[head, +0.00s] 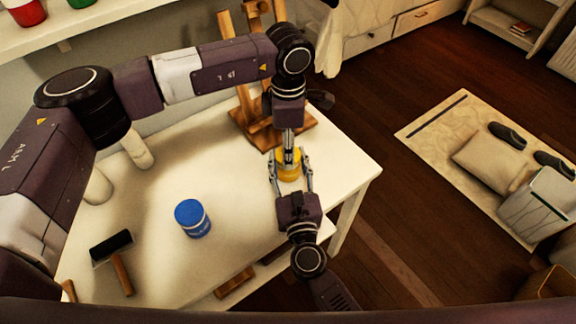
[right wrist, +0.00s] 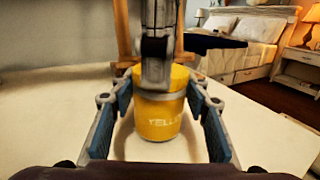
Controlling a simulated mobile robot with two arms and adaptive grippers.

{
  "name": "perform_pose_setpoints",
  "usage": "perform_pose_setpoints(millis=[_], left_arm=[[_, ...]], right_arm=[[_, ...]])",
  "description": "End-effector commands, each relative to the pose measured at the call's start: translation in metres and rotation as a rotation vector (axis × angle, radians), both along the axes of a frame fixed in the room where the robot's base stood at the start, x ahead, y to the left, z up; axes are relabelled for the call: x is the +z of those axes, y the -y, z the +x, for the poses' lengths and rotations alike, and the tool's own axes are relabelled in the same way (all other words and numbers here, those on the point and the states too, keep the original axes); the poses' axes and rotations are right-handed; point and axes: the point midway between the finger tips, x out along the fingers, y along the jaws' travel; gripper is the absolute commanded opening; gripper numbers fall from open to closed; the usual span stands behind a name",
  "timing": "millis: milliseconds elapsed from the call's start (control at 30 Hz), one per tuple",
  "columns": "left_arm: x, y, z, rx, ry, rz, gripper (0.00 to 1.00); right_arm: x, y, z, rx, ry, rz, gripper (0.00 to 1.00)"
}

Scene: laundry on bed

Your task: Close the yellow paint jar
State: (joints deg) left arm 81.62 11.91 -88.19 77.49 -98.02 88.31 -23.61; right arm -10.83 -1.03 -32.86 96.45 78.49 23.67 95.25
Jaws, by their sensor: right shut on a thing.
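The yellow paint jar (head: 290,171) stands upright near the right end of the white table. In the right wrist view the jar (right wrist: 160,120) shows its label, with a yellow lid-like top (right wrist: 181,76) above a pale band. My right gripper (head: 289,166) reaches in from the front, shut on the yellow paint jar, with its blue-padded fingers on either side. My left gripper (head: 288,146) points down from above at the jar's top; it also shows in the right wrist view (right wrist: 157,75). Its fingers are seen edge-on, so their opening is unclear, and they partly hide the top.
A blue jar (head: 193,219) stands left of the yellow one. A dark brush-like tool (head: 113,249) lies at the table's front left. A wooden easel (head: 262,120) stands close behind the yellow jar. Pale cylinders (head: 136,149) are at the back left. The table middle is clear.

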Motion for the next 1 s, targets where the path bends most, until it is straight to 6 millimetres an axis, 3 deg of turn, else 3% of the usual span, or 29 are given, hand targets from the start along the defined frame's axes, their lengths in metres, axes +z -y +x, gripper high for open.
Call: perform_pose_setpoints(millis=[33, 67, 200, 567, 867, 1000], left_arm=[[0.000, 0.000, 0.000, 0.001, 0.001, 0.000, 0.14], [0.000, 0.000, 0.000, 0.002, 0.001, 0.000, 0.44], [0.000, 0.000, 0.000, 0.003, 0.001, 0.000, 0.60], [0.004, 0.000, 0.001, 0.004, 0.001, 0.000, 0.61], [0.040, 0.000, 0.001, 0.005, 0.003, -0.001, 0.61], [0.045, 0.000, 0.000, 0.004, 0.000, 0.000, 0.61]], right_arm=[[0.000, 0.000, 0.000, 0.001, 0.000, -0.001, 0.00], [0.000, 0.000, 0.000, 0.001, 0.000, -0.001, 0.00], [0.000, 0.000, 0.000, 0.000, 0.000, -0.001, 0.00], [0.000, 0.000, 0.000, 0.000, 0.000, 0.000, 0.00], [0.000, 0.000, 0.000, 0.000, -0.001, 0.000, 0.00], [0.000, 0.000, 0.000, 0.000, 0.000, 0.000, 0.00]])
